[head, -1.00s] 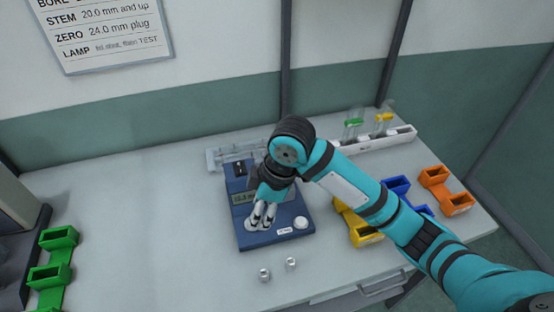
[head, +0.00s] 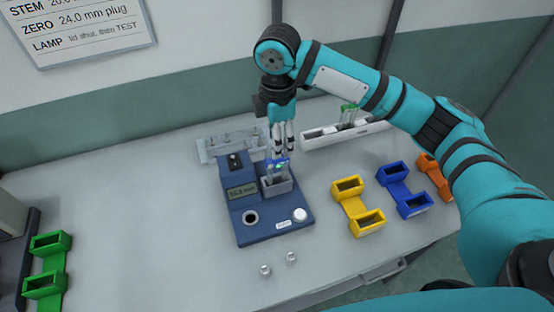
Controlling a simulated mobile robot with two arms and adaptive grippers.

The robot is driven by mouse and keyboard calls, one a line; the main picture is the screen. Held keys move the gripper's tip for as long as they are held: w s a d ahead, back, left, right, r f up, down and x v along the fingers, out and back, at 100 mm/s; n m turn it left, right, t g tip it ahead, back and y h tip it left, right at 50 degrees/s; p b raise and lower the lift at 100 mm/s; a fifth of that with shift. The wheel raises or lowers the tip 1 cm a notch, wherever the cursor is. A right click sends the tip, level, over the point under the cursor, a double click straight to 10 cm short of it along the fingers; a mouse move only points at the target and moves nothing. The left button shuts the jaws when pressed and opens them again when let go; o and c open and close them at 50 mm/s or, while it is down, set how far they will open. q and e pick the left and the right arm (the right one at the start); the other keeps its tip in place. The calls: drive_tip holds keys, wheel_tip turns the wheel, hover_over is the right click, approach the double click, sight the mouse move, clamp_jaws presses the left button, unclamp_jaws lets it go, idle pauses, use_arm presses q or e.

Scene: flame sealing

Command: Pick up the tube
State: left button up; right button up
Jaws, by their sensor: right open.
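A clear tube with a blue band (head: 277,168) stands in the grey holder (head: 278,187) on the blue instrument. My right gripper (head: 283,150) points down directly above the tube, its fingers open around or just over its top; I cannot tell whether they touch it. Another tube, with a green band (head: 348,111), stands in the white rack (head: 320,137) behind. My left gripper is not in view.
The blue instrument (head: 262,232) has a lit display, a round dark hole and a white knob. Two small metal pieces (head: 265,270) lie in front. Yellow (head: 357,212), blue (head: 404,190), orange and green (head: 46,265) holders stand at the sides.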

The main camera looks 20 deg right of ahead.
sight(277, 160)
wheel_tip(277, 160, down, 2)
drive_tip(key=shift+f, duration=0.25)
drive_tip(key=shift+f+p, duration=0.4)
drive_tip(key=shift+f, duration=0.1)
drive_tip(key=shift+w+f+p, duration=0.1)
drive_tip(key=shift+f+p, duration=0.2)
drive_tip(key=shift+f, duration=0.05)
drive_tip(key=f, duration=0.1)
drive_tip(key=f+p, duration=0.1)
drive_tip(key=f, duration=0.1)
drive_tip(key=shift+w+d+f+p, duration=0.1)
drive_tip(key=shift+w+f+p, duration=0.15)
drive_tip(key=shift+f+p, duration=0.05)
drive_tip(key=shift+f, duration=0.4)
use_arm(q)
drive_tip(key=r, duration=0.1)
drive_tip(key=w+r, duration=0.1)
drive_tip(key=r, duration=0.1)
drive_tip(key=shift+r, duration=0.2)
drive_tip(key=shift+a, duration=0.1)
use_arm(e)
drive_tip(key=shift+c, duration=0.4)
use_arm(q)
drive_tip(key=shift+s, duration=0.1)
use_arm(e)
clamp_jaws()
